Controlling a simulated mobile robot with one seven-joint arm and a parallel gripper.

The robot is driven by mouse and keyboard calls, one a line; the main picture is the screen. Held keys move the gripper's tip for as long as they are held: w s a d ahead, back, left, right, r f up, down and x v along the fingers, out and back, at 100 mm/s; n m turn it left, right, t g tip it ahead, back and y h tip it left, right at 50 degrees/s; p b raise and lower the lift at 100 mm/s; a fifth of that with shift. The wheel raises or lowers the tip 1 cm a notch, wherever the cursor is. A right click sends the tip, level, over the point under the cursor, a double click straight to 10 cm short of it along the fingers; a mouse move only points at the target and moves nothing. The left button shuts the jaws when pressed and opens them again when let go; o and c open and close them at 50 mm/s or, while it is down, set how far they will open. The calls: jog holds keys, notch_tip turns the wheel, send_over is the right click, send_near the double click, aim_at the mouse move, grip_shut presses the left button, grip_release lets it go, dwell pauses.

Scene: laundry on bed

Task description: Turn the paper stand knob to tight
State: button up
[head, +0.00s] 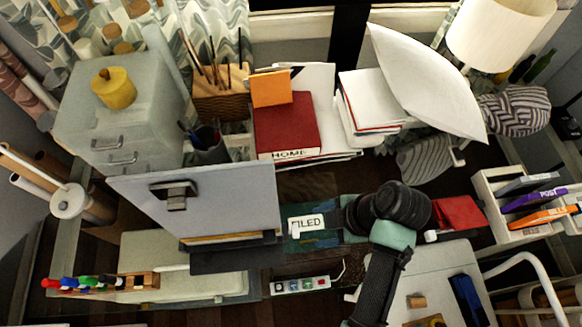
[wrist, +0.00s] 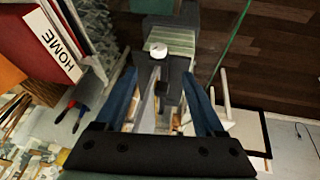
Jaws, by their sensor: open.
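In the wrist view my gripper (wrist: 160,75) has its two blue fingers spread apart. A white round knob-like piece (wrist: 158,50) on a dark bracket shows just beyond the fingertips. It looks apart from both fingers. I cannot tell for sure that it is the paper stand's knob, nor whether it is loose or tight. A grey strip and dark parts show between the fingers. In the head view my black arm reaches up from the bottom, right of centre, and its fingers are not clearly visible there.
In the head view a large grey board (head: 215,205) stands left of my arm. A red HOME book (head: 286,125) lies behind it, with a dark pen cup (head: 210,148) at its left. A white tray (head: 485,185) stands at the right. Dark floor shows upper right in the wrist view.

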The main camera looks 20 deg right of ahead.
aim_at(294, 232)
jog(key=x, duration=1.2)
jog(key=shift+w+d+p, duration=0.1)
jog(key=shift+d+p, duration=0.05)
jog(key=shift+p, duration=0.2)
grip_shut()
